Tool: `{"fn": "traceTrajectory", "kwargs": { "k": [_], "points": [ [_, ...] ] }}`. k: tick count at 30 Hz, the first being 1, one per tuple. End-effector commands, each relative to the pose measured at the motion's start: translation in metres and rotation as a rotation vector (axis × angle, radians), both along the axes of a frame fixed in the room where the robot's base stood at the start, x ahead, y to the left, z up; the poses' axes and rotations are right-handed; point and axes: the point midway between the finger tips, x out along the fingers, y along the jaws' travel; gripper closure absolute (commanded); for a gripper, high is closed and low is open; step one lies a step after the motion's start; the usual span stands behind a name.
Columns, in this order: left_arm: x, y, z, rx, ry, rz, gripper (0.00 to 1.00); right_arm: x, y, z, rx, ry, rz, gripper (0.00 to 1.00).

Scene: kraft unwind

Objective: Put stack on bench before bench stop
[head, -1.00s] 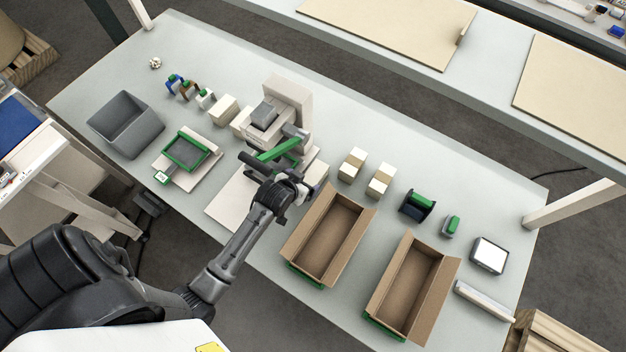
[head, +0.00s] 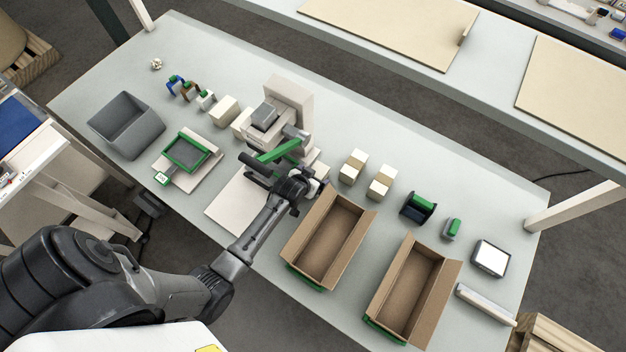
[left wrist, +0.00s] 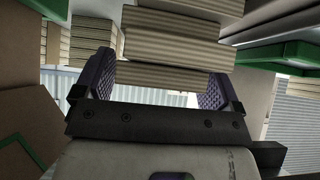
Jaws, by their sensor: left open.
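In the left wrist view a stack of pale, layered pieces (left wrist: 175,45) stands between the two fingers of my left gripper (left wrist: 158,85). The fingers are apart, and I cannot tell whether either touches it. In the head view my left gripper (head: 300,185) is beside the machine with a green arm (head: 278,152); the stack at the gripper is not clear there. A back bench (head: 497,50) carries a tan board (head: 390,25) with a small upright piece (head: 466,28) at its right end, perhaps the bench stop. My right gripper is not in view.
Two open cardboard boxes (head: 330,238) (head: 412,290) stand right of my left gripper. Two banded pale blocks (head: 352,166) (head: 381,182) stand behind them. A grey bin (head: 125,125) and a green-framed scale (head: 186,153) are at left. The worktop's back right is clear.

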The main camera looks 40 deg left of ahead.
Motion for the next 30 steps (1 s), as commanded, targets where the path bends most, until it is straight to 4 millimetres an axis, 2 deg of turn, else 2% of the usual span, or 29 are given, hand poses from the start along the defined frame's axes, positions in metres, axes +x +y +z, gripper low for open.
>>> {"fn": "traceTrajectory", "kwargs": {
  "k": [6,24,30],
  "points": [
    [0.0,0.0003,0.0001,0.0,0.0,0.0,0.13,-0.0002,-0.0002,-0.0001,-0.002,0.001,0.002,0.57],
    [0.0001,0.0002,0.0006,0.0,-0.001,0.0,0.7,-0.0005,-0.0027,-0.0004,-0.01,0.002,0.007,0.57],
    [0.0,0.0002,0.0008,0.0,-0.001,0.0,0.72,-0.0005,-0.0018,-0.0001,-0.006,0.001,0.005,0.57]
  ]
}}
